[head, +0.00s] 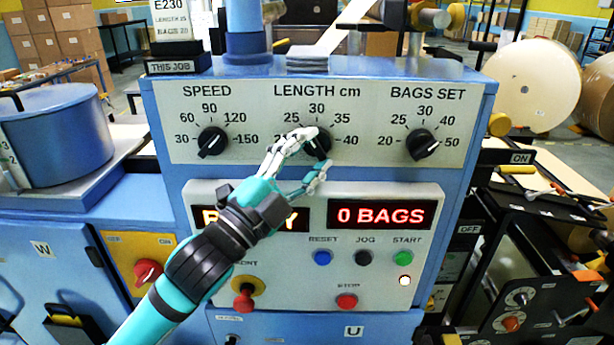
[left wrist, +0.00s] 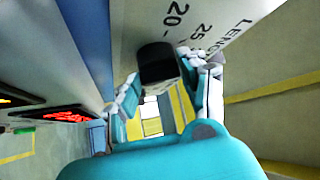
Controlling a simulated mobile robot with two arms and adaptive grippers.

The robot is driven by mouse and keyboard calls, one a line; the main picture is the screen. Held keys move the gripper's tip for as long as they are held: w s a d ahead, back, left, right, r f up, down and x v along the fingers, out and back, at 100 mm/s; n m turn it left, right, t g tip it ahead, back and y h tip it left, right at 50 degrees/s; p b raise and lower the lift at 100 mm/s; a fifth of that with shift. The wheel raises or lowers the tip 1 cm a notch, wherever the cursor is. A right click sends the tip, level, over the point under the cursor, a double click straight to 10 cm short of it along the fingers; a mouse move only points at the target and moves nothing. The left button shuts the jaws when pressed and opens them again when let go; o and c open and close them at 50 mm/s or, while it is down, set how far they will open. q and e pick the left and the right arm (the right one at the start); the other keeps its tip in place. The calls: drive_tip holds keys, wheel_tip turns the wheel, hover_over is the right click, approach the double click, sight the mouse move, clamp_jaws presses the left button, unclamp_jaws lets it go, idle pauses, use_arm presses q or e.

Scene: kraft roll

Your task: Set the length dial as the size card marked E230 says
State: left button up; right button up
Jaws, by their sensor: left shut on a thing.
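The length dial (head: 320,146) is a black knob on the control panel's upper plate, with a printed scale whose 25, 30, 35 and 40 are readable. My left gripper (head: 314,154) is at it, fingers shut around the knob and covering part of it and the 20 mark. In the left wrist view the dark knob (left wrist: 157,64) sits between the fingers, close to the 20 and 25 marks. Its pointer is hidden. The size card (head: 169,18) marked E230 stands above the THIS JOB label; its length line is too blurred to read surely. My right gripper is out of view.
The speed dial (head: 212,142) is to the left and the bags set dial (head: 423,145) to the right. Below are a display (head: 380,214) reading 0 BAGS, and the reset (head: 323,258), start (head: 403,258) and stop (head: 346,302) buttons. A blue drum (head: 60,130) stands left.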

use_arm(q)
drive_tip(key=shift+f+n+t+y+b, duration=0.15)
drive_tip(key=shift+n+t+b, duration=0.35)
drive_tip(key=shift+n, duration=0.1)
drive_tip(key=shift+f+n+t+y+b, duration=0.1)
drive_tip(key=shift+n+t+y+b, duration=0.05)
drive_tip(key=shift+n+t+b, duration=0.35)
drive_tip(key=shift+r+n+t+b, duration=0.1)
drive_tip(key=shift+n+t+b, duration=0.35)
drive_tip(key=shift+n, duration=0.25)
drive_tip(key=shift+r, duration=0.1)
drive_tip(key=o, duration=1.2)
drive_tip(key=shift+w+d, duration=0.1)
drive_tip(key=shift+d, duration=0.05)
drive_tip(key=shift+c, duration=0.2)
drive_tip(key=shift+f, duration=0.2)
drive_tip(key=v, duration=1.2)
drive_tip(key=shift+r, duration=0.2)
